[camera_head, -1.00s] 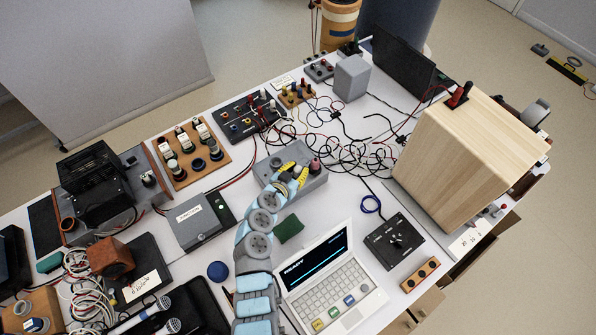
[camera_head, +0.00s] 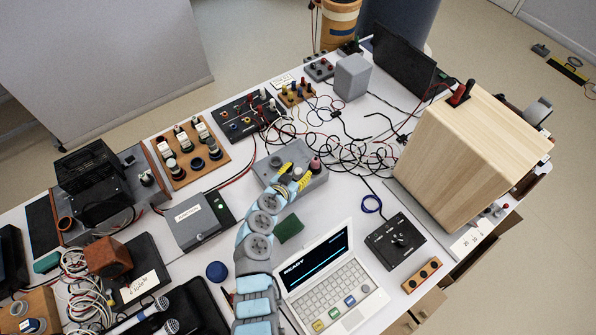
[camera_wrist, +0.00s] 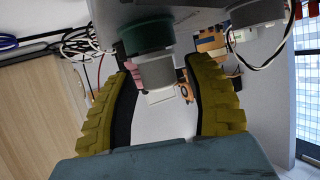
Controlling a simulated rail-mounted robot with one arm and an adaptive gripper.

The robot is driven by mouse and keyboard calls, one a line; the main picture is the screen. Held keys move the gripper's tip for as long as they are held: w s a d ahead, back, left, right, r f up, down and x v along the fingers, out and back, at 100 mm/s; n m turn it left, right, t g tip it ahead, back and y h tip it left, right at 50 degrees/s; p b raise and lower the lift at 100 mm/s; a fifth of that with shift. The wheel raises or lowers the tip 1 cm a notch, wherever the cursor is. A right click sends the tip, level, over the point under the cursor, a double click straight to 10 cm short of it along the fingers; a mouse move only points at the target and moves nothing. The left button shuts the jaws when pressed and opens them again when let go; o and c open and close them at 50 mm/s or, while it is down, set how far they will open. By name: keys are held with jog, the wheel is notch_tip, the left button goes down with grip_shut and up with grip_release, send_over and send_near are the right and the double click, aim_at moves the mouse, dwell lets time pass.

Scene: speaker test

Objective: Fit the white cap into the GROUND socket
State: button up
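A pale cylinder, apparently the white cap (camera_wrist: 158,74), stands between my yellow fingertips in the wrist view. Its far end meets a dark green ring (camera_wrist: 146,36) on a grey surface. Whether this ring is the GROUND socket, and how deep the cap sits, I cannot tell; no label is readable. My gripper (camera_wrist: 160,64) is open around the cap, with a narrow gap on each side. In the head view my gripper (camera_head: 292,174) is over the grey box (camera_head: 316,181), beside a pink knob (camera_head: 315,164). The white cap shows small between the fingers (camera_head: 297,172).
A white laptop (camera_head: 335,285) and a green pad (camera_head: 289,228) lie near my arm. Tangled cables (camera_head: 345,150) run behind the grey box. A large wooden box (camera_head: 460,150) stands at the right. A wooden board (camera_head: 190,155) with white-topped parts stands at the left.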

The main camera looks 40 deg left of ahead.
jog(key=shift+r, duration=0.1)
jog(key=shift+r+p, duration=0.4)
jog(key=shift+p, duration=0.25)
jog(key=shift+s+d, duration=0.1)
jog(key=shift+s, duration=0.4)
jog(key=b+v, duration=0.1)
jog(key=v, duration=1)
jog(key=shift+b, duration=0.3)
jog(key=shift+w+r, duration=0.1)
jog(key=shift+r, duration=0.05)
